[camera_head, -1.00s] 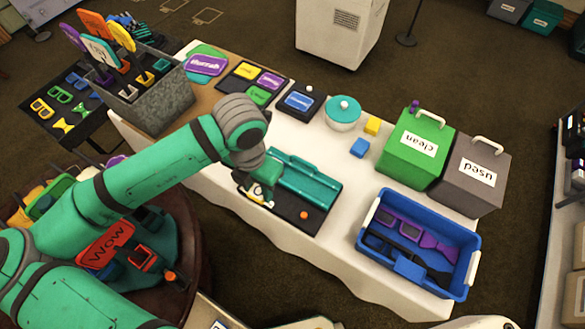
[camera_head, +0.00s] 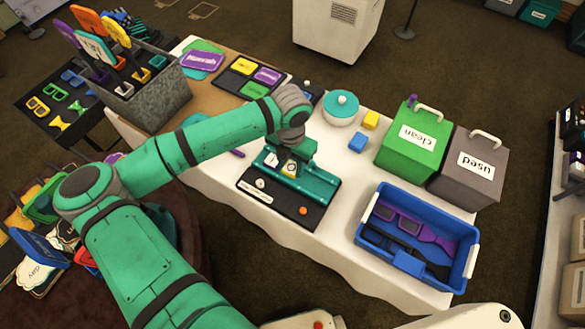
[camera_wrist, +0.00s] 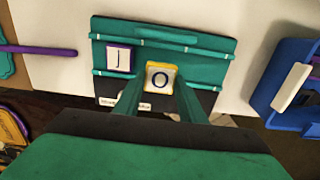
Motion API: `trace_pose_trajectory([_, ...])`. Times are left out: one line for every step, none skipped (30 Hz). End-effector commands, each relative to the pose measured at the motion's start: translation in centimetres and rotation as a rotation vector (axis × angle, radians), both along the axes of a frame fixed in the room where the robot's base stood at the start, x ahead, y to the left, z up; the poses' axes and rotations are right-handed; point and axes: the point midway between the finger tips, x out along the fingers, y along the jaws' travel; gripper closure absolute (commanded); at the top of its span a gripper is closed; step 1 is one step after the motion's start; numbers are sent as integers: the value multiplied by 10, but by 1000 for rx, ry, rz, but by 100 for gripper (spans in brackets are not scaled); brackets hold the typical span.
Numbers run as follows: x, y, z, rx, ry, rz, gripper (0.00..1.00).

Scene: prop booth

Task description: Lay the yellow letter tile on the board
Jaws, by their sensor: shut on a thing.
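My gripper (camera_head: 289,165) is shut on the yellow letter tile (camera_wrist: 161,78), a yellow-edged white square with a dark O. Both fingers grip it over the teal board (camera_wrist: 210,72). I cannot tell whether the tile touches the board. The board also shows in the head view (camera_head: 318,187), partly hidden by my gripper, on a black base (camera_head: 285,212) with an orange button. A purple-edged J tile (camera_wrist: 119,59) lies on the board to the left of the held tile, apart from it.
A blue bin (camera_head: 365,235) with purple and black props stands to the right of the board. Green (camera_head: 385,150) and grey (camera_head: 445,180) lidded boxes stand behind it. A purple stick (camera_wrist: 38,50) lies left of the board.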

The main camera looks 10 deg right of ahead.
Motion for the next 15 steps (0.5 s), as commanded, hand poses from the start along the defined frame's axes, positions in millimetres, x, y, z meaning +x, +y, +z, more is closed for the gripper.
trace_pose_trajectory([1, -2, -2, -1, 1, 0, 88])
trace_pose_trajectory([2, -3, -4, -1, 1, 0, 88])
trace_pose_trajectory([3, -4, -7, -1, 1, 1, 88])
trace_pose_trajectory([4, -6, -9, 0, 1, 1, 88])
trace_pose_trajectory([5, -7, -13, 0, 1, 1, 88])
trace_pose_trajectory([5, -6, -19, 1, 2, 2, 88])
trace_pose_trajectory([5, -6, -24, 1, 2, 2, 88])
trace_pose_trajectory([5, -6, -28, 1, 2, 3, 88])
trace_pose_trajectory([5, -6, -33, 1, 2, 3, 88])
trace_pose_trajectory([5, -5, -36, 1, 1, 2, 88])
trace_pose_trajectory([5, -5, -39, 1, 1, 2, 88])
trace_pose_trajectory([5, -5, -40, 1, -1, 2, 88])
trace_pose_trajectory([5, -5, -40, 1, -1, 2, 88])
trace_pose_trajectory([5, -5, -40, 1, -1, 2, 88])
trace_pose_trajectory([5, -5, -40, 1, -1, 2, 88])
